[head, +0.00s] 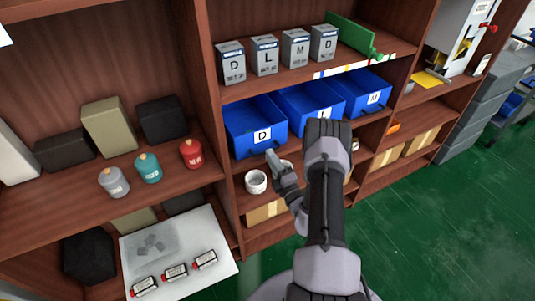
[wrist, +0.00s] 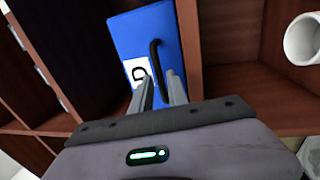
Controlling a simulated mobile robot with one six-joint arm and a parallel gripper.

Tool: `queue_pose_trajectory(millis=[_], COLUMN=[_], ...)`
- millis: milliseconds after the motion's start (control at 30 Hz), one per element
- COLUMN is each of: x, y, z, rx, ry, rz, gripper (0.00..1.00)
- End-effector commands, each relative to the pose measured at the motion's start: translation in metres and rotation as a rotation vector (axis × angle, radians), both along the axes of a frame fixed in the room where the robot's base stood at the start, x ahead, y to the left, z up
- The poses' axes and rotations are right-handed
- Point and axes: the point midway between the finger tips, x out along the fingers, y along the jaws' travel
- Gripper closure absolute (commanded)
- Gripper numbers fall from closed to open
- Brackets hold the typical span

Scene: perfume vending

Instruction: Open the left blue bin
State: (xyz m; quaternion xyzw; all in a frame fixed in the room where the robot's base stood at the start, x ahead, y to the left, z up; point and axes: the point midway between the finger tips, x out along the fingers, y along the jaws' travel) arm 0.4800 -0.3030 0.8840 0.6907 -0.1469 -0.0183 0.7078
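The left blue bin (head: 242,143) carries a white label with a black D and sits on the middle shelf, at the left of a row of three blue bins. In the wrist view its blue front (wrist: 128,35) bears a black bar handle (wrist: 155,62). My gripper (head: 271,155) is just in front of this bin's lower front in the head view. In the wrist view my gripper (wrist: 160,88) has its two fingers apart, with the lower end of the handle seen between them. I cannot tell whether a finger touches the handle.
Blue bins labelled L (head: 308,103) and M (head: 362,92) stand to the right. White cups, one of them at the left (head: 256,181), stand on the shelf below. Boxes marked D, L, M and D line the shelf above. Green floor (head: 430,210) is open at right.

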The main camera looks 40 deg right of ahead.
Motion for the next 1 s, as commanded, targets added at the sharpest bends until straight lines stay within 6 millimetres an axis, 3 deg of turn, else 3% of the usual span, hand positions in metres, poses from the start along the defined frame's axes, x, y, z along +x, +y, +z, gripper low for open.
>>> queue_pose_trajectory(millis=[200,533,667,1000], x=[0.025,0.030,0.029,0.029], y=[-0.006,-0.007,-0.007,-0.007], z=[0.004,0.006,0.006,0.005], rx=[-0.001,0.000,0.000,0.001], ry=[0.000,0.001,0.001,0.002], rz=[0.001,-0.001,-0.001,-0.001], gripper=[0.80,0.80,1.00,1.00])
